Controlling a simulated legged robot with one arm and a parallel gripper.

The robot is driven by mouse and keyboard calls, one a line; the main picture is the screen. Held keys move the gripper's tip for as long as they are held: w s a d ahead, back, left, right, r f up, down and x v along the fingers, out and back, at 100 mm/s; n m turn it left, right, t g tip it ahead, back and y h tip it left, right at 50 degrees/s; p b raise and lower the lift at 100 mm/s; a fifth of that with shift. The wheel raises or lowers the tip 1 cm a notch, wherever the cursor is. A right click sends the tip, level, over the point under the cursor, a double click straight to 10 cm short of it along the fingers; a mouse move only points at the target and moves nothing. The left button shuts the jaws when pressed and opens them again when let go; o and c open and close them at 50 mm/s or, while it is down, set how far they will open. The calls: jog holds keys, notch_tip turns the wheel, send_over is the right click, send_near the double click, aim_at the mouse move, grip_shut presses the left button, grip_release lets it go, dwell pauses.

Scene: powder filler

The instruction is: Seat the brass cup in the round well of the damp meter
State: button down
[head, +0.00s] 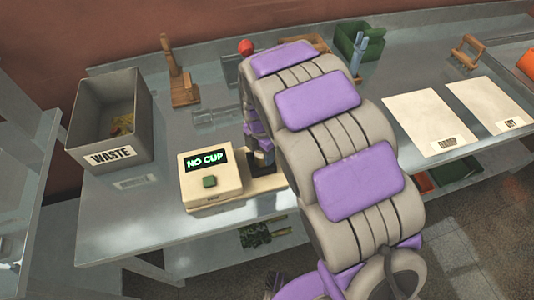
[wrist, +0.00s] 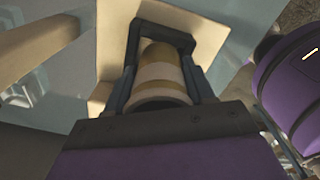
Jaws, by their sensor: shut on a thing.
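The damp meter (head: 212,180) is a cream box on the metal bench, its lit display (head: 206,161) reading NO CUP above a green button (head: 209,182). Its flat base plate (head: 262,185) runs to the right, under my gripper (head: 262,160). In the wrist view my gripper (wrist: 160,45) is shut on the brass cup (wrist: 161,80), a banded tan and pale round piece between the dark fingers. The pale plate (wrist: 110,28) shows behind it. The round well is hidden, and I cannot tell whether the cup touches the plate. My arm hides the cup in the head view.
A grey WASTE bin (head: 108,118) stands at the left. A wooden stand (head: 184,90), a red knob (head: 245,47) and a green bin (head: 359,42) are at the back. Two pale mats (head: 425,118) (head: 490,104) lie at the right.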

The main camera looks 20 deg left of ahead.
jog(key=shift+a+f, duration=0.7)
jog(key=shift+a, duration=0.25)
jog(key=shift+w+a, duration=0.15)
jog(key=shift+a, duration=0.05)
jog(key=c, duration=0.8)
grip_release()
jog(key=shift+d+r, duration=0.15)
jog(key=shift+d, duration=0.15)
jog(key=o, duration=0.4)
jog(key=shift+d+r, duration=0.2)
jog(key=shift+d, duration=0.4)
jog(key=shift+a, duration=0.35)
jog(key=r, duration=0.3)
jog(key=r+p, duration=0.1)
jog(key=r, duration=0.3)
jog(key=r+p, duration=0.1)
jog(key=r, duration=0.2)
jog(key=shift+d+r, duration=0.3)
jog(key=shift+r, duration=0.1)
jog(key=shift+a+r, duration=0.2)
jog(key=shift+r, duration=0.35)
jog(key=shift+d, duration=0.1)
